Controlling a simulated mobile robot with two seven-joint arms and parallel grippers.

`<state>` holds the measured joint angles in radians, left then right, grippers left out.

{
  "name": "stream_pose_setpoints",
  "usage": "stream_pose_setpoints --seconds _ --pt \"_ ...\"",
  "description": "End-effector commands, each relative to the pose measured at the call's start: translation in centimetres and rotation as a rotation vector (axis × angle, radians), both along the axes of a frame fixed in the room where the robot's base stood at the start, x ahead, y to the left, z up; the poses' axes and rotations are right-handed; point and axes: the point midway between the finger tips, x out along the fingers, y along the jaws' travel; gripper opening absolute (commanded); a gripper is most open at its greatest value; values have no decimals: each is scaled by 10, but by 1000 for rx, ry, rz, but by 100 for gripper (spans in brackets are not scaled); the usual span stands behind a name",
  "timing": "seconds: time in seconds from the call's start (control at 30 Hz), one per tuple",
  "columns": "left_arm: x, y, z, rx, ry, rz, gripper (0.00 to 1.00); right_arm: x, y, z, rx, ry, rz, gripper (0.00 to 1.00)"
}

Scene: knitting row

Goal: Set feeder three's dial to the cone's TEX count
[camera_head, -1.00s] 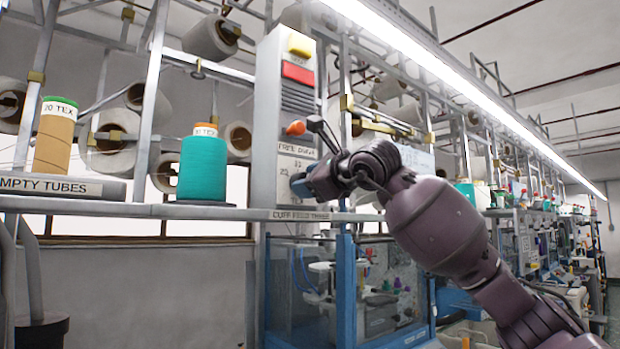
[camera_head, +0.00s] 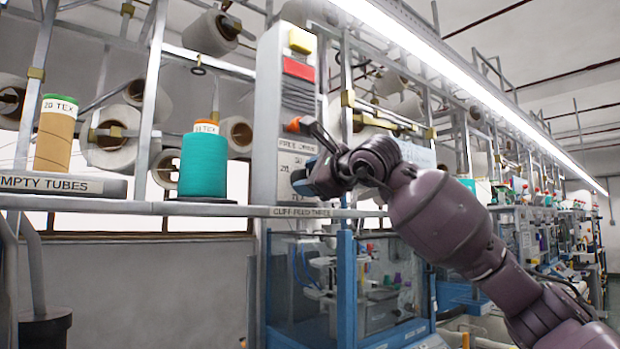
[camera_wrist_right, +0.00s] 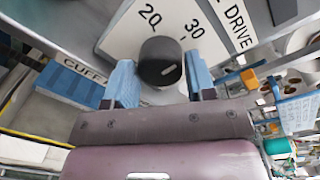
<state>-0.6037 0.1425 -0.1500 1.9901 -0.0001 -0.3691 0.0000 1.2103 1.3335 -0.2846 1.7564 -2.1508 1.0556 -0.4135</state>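In the head view this gripper (camera_head: 308,180) is at the lower part of the grey feeder panel (camera_head: 284,110) and hides the knob. A teal cone (camera_head: 203,167) stands on the shelf; its band ends in TEX, but its number is too small to read surely. My left gripper is out of view.
A tan tube (camera_head: 54,140) labelled 20 TEX stands on the "EMPTY TUBES" stand (camera_head: 60,185) at the left. An orange-tipped lever (camera_head: 296,125) is just above my right gripper. The shelf edge (camera_head: 230,210) runs below it, over a blue-framed machine (camera_head: 345,290).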

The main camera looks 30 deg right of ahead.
Motion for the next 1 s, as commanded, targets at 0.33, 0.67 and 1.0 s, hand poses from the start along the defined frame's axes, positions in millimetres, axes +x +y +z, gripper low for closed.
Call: stream_pose_setpoints --seconds 0.33,0.67,1.0 --pt "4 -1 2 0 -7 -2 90 0 0 0 1 0 0 72" --pt "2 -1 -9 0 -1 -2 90 -27 -4 -1 -3 0 -3 72" --pt "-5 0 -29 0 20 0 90 -85 -10 2 -2 1 -2 72"
